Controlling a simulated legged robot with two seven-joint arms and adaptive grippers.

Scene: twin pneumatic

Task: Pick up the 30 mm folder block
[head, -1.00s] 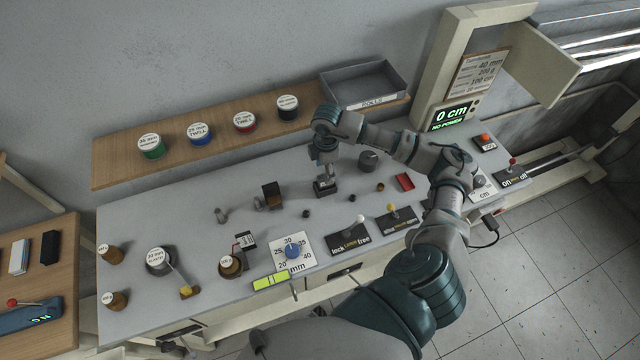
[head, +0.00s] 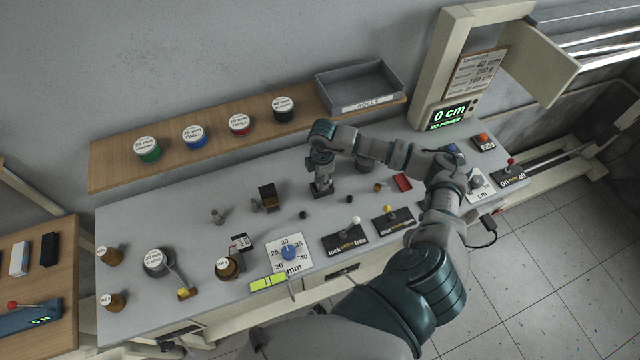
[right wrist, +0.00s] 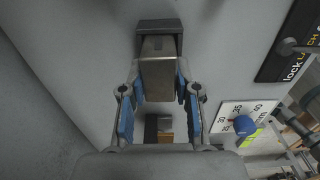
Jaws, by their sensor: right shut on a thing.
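My right gripper (head: 321,174) reaches down over the bench. It is shut on a folder block (head: 321,190), a grey metal piece on a wider dark base. The block stands upright and appears to rest on the bench. In the right wrist view the folder block (right wrist: 158,72) lies between the blue finger pads (right wrist: 160,88). No size mark can be read on it, so I cannot tell if it is the 30 mm one. My left gripper is out of view.
A dark and brown block (head: 268,195) stands to the left, with small metal parts beside it. A dial (head: 289,252) and lever panels (head: 345,237) lie in front. A shelf (head: 120,176) with several rolls and a grey tray (head: 360,84) runs behind.

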